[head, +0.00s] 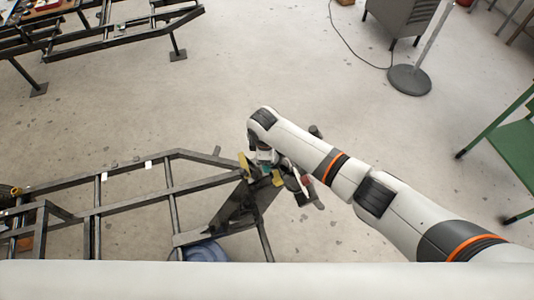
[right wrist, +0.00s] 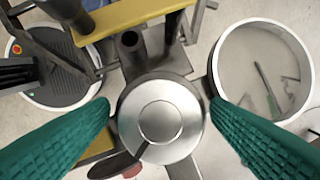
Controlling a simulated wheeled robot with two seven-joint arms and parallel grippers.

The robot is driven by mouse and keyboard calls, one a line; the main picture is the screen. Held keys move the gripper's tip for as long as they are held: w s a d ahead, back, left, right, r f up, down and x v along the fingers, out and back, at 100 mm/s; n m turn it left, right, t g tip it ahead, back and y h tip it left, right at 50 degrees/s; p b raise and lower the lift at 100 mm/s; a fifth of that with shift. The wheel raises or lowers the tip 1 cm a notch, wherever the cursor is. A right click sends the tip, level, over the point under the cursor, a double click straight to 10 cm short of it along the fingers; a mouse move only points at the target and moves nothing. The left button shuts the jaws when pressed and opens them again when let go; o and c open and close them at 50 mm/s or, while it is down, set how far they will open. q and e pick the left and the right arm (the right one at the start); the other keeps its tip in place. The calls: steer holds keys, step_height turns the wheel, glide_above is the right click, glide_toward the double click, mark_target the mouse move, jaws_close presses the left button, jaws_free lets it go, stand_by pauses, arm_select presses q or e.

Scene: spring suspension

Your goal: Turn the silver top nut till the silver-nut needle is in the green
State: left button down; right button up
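The silver top nut (right wrist: 160,118) is a round, shiny disc in the middle of the right wrist view. My right gripper (right wrist: 160,106) has its green ridged fingers on either side of the nut, spread, with a narrow gap showing at each side. A dark flat bar crosses the nut's lower left edge. In the head view my right gripper (head: 284,176) is over the end of the dark frame, and the nut cannot be made out there. My left gripper is not in view.
A dark metal frame (head: 172,190) runs left from the gripper. Yellow bars (right wrist: 130,15) and dark posts stand close behind the nut. Open floor (head: 290,60) lies beyond.

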steer(key=shift+r, duration=0.1)
step_height(320, 180, up, 12)
steer(key=s+b, duration=0.1)
steer(key=shift+s+a, duration=0.25)
steer(key=shift+s, duration=0.15)
steer(key=shift+f, duration=0.2)
